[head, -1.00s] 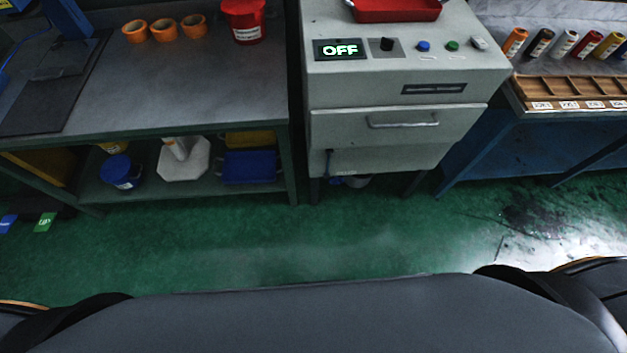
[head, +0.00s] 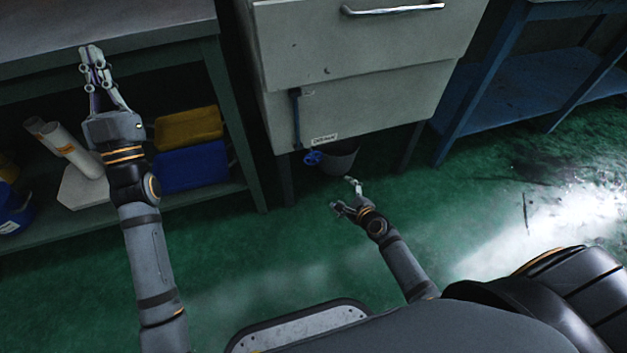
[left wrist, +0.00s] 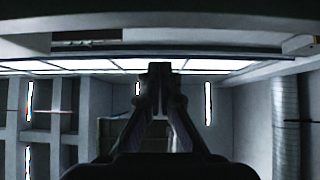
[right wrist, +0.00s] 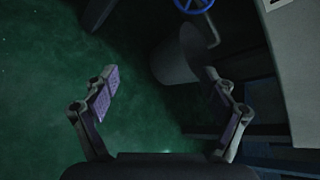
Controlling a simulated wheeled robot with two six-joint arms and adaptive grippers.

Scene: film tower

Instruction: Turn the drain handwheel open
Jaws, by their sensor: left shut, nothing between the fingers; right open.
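The drain handwheel is a small blue wheel (head: 313,158) low on the grey cabinet, beside a grey bucket (head: 341,160) under it. The blue wheel also shows at the top of the right wrist view (right wrist: 194,4), with a bent pipe below it and the bucket (right wrist: 174,58) near it. My right gripper (head: 346,192) is open and empty, low in front of the bucket and apart from the wheel. In the right wrist view its fingers (right wrist: 170,95) are spread, with the wheel beyond them. My left gripper (head: 90,52) is shut and empty, raised by the workbench edge.
The grey cabinet (head: 350,65) stands on legs. The workbench (head: 150,25) at left has a lower shelf with yellow (head: 188,127) and blue bins (head: 190,167). A blue table (head: 505,100) stands at right. The green floor in front is open, with a dark stain at right.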

